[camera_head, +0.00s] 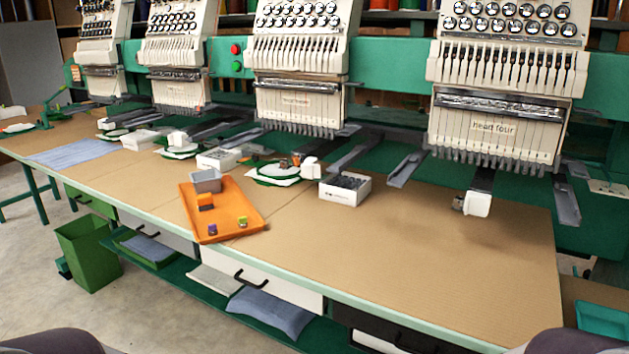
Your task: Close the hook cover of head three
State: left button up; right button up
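Head three (298,68) is the second white sewing head from the right; its label is too small to read surely. Below it, a small white block, seemingly its hook cover (311,168), sits at the front end of a grey arm. I cannot tell whether this cover is open or shut. A green hoop with white cloth (272,174) lies just left of it, with small brown and dark pieces by it. Neither gripper is in view; only dark rounded shapes, probably parts of my arms, show at the bottom corners.
An orange tray (238,222) holds a grey bin and small coloured blocks. A white box of dark pieces (345,189) stands right of head three's cover. Head four (495,110) has a similar white block (476,204). The brown tabletop (400,260) is clear at front right.

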aim_at(311, 168)
jog(key=i+j, duration=0.3)
jog(key=j, duration=0.15)
jog(key=i+j, duration=0.3)
jog(key=j, duration=0.2)
